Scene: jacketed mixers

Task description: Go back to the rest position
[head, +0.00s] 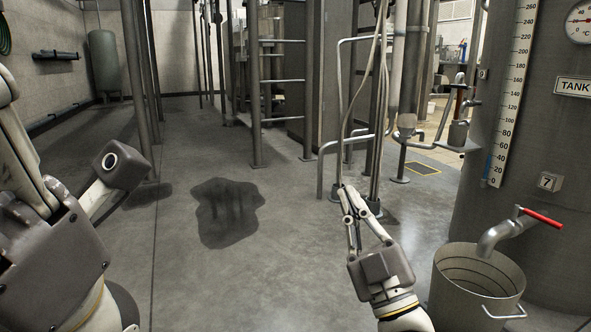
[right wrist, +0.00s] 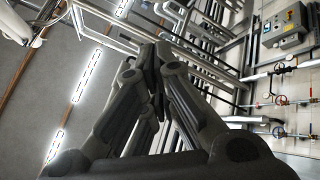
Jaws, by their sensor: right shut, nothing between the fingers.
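My right gripper (head: 345,190) is raised in the lower middle of the head view, to the left of the metal bucket. Its fingers are together and hold nothing. In the right wrist view the closed fingers (right wrist: 152,62) point up toward the ceiling, with pipes and lamps behind them. My left arm (head: 45,210) comes in at the left edge of the head view. The fingers of my left gripper do not show there.
A metal bucket (head: 452,290) stands under a spout with a red handle (head: 541,216) on the large tank (head: 545,120) at the right. Metal posts and a ladder frame (head: 282,95) stand ahead. A dark wet patch (head: 228,210) lies on otherwise clear floor.

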